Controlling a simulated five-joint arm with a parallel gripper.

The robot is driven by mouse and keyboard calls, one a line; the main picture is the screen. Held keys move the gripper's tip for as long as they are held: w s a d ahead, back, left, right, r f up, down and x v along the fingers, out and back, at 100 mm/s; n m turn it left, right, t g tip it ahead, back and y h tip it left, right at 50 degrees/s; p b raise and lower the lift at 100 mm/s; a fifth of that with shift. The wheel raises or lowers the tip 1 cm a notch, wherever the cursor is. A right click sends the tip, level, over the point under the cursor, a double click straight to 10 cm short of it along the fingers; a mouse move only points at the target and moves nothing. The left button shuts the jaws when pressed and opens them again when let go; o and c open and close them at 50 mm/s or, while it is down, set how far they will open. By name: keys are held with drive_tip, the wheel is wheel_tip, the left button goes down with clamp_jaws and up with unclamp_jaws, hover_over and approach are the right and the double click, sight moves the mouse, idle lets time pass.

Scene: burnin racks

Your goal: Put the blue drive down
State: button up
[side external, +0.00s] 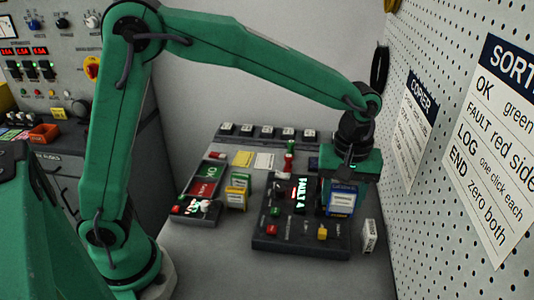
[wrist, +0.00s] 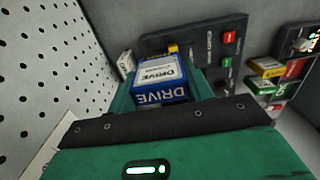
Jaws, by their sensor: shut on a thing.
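The blue drive (side external: 342,199), a small box with a white label, is in my gripper (side external: 348,178) at the right part of a dark panel (side external: 300,243). In the wrist view the drive (wrist: 160,92) sits between my two green fingers, its lettered face towards the camera. My gripper is shut on it. The drive looks upright; its lower end and whether it touches the panel cannot be told.
A white box (side external: 369,236) stands just right of the panel, close to the drive. A pegboard wall (side external: 440,190) with signs bounds the right side.

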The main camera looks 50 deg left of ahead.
drive_tip(key=shift+a+n, duration=0.3)
drive_tip(key=shift+a, duration=0.25)
drive_tip(key=s+a+f+n, duration=0.1)
drive_tip(key=s+a+n, duration=0.3)
drive_tip(key=a, duration=0.4)
drive_tip(key=s+a+f+n, duration=0.1)
drive_tip(key=s+a+n, duration=0.3)
drive_tip(key=a+n, duration=0.3)
drive_tip(key=s+a+f+n, duration=0.1)
drive_tip(key=s+a+n, duration=0.4)
drive_tip(key=a, duration=0.6)
drive_tip(key=shift+a+f+n, duration=0.15)
drive_tip(key=shift+a+n, duration=0.05)
drive_tip(key=shift+n, duration=0.5)
drive_tip(key=shift+s, duration=0.1)
hover_over(202, 191)
wheel_tip(202, 191, down, 7)
drive_tip(key=shift+a, duration=0.1)
drive_tip(key=shift+f, duration=2)
